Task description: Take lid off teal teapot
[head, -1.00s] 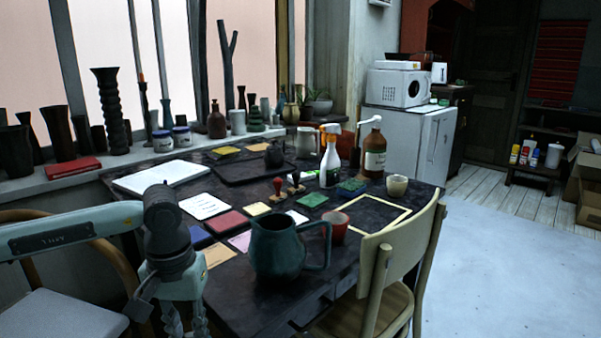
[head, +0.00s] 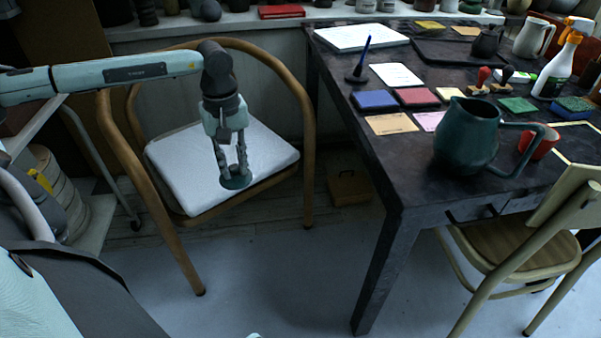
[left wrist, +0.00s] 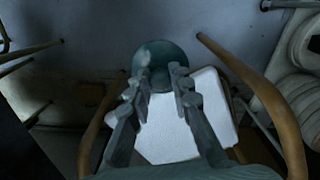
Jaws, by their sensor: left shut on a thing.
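The teal teapot (head: 467,138), shaped like a jug with a big side handle, stands upright near the front edge of the dark table, with no lid on its top. My left gripper (head: 236,172) is shut on a round teal lid (head: 236,182), held away from the teapot, well to its left. In the head view the lid overlaps the front of a white chair seat; its height above the seat cannot be told. In the left wrist view the lid (left wrist: 161,58) shows at the fingertips (left wrist: 160,80). My right gripper is not in view.
A wooden armchair with a white seat (head: 190,165) stands below my left arm. A red cup (head: 541,142) stands by the teapot's handle. Coloured cards, stamps and a spray bottle (head: 561,62) lie or stand on the table (head: 400,180). Another chair (head: 530,245) is at right.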

